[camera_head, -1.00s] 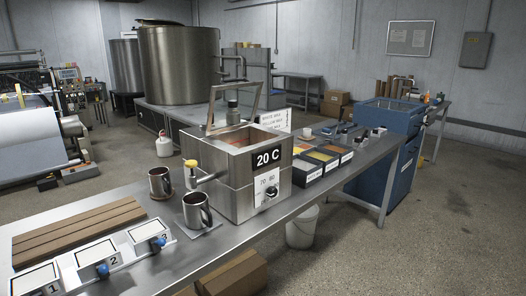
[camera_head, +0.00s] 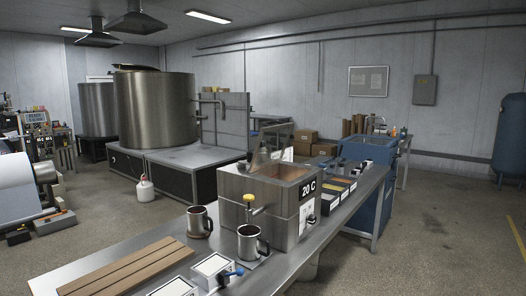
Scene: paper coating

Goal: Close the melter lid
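The melter (camera_head: 262,212) is a square metal box on the workbench, with a "20 C" label on its front and a tap with a yellow knob on its left side. Its lid (camera_head: 272,145) stands raised at the back, a framed panel tilted up from the rear edge. The melter's top is open and its orange-brown inside shows. Neither of my grippers is in view.
Wooden strips (camera_head: 128,270) lie at the front left. Small trays (camera_head: 340,190) line the bench right of the melter. A blue cabinet (camera_head: 370,153) stands beyond.

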